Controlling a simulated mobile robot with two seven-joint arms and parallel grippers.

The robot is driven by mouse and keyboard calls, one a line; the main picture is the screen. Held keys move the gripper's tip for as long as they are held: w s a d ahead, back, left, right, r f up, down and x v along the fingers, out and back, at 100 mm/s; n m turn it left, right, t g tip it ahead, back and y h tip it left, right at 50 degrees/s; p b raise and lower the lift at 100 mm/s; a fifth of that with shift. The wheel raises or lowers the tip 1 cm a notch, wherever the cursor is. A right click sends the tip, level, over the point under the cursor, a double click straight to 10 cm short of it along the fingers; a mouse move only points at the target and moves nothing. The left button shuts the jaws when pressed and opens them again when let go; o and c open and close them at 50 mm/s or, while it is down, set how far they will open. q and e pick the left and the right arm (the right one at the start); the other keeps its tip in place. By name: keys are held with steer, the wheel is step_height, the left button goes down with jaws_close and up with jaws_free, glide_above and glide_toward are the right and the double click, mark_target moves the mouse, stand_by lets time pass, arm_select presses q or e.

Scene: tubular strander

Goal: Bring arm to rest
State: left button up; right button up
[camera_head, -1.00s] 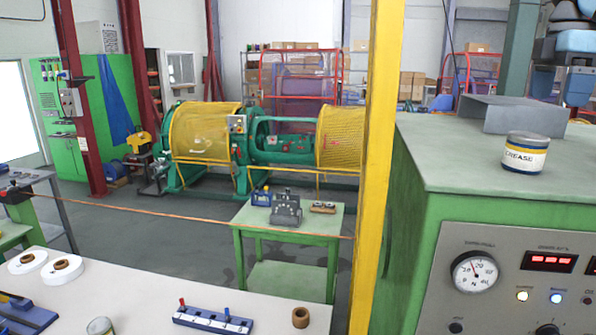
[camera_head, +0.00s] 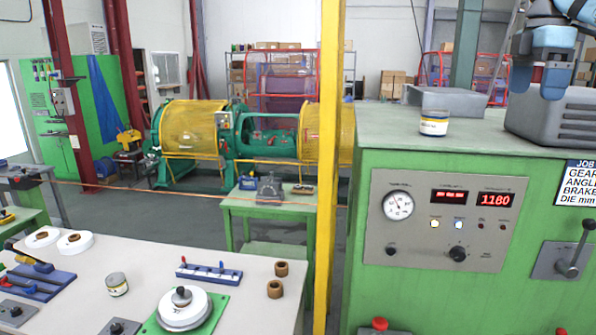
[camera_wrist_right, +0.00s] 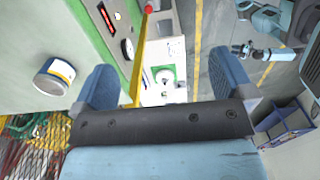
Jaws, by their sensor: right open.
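My right gripper (camera_head: 541,80) is at the top right of the head view, above the green control cabinet (camera_head: 450,160). Its two blue fingers stand apart in the right wrist view (camera_wrist_right: 164,85), with nothing between them. A grease can (camera_head: 434,122) stands upright on the cabinet top, left of the gripper and apart from it; it also shows at the left of the wrist view (camera_wrist_right: 54,76). What looks like my left gripper (camera_wrist_right: 240,48) is small in the wrist view, and its jaws cannot be made out. The left arm does not show in the head view.
A grey ribbed box (camera_head: 560,120) lies on the cabinet close under the right gripper. A grey metal piece (camera_head: 450,100) lies behind the can. A yellow post (camera_head: 328,170) stands left of the cabinet. A bench (camera_head: 245,268) with several parts fills the lower left.

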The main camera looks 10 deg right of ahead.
steer(key=w+a+f+n+g+y, duration=0.1)
steer(key=w+a+f+n+y, duration=0.25)
steer(key=a+f, duration=0.65)
steer(key=w+a+f+n+y, duration=0.25)
steer(key=a+f+n, duration=0.25)
steer(key=a+f, duration=0.55)
steer(key=s+a+f+n+y, duration=0.1)
steer(key=s+a+f+y, duration=0.3)
steer(key=a, duration=0.5)
steer(key=s+a+f+y, duration=0.2)
steer(key=a+f+y, duration=0.35)
steer(key=a, duration=0.35)
steer(key=s+a+f+n+y, duration=0.1)
steer(key=s+a+f+y, duration=0.2)
steer(key=a+f+y, duration=0.45)
steer(key=s+d+f+m+t+h, duration=0.35)
steer(key=f+m+t+h, duration=0.35)
steer(key=f+m+t, duration=0.25)
steer(key=s+d+f+m+t+h, duration=0.35)
steer(key=f+m+t+h, duration=0.4)
steer(key=f+m, duration=0.25)
steer(key=s+d+f+m+g+h, duration=0.1)
steer(key=s+d+f+g+h, duration=0.1)
steer(key=s+d+f, duration=0.2)
steer(key=s+d+f+m+g+h, duration=0.2)
steer(key=s+d+f, duration=0.3)
steer(key=s+f, duration=0.6)
steer(key=shift+s+d+f+g+h, duration=0.3)
steer(key=shift+s+g+h, duration=0.3)
steer(key=shift+s+h, duration=0.3)
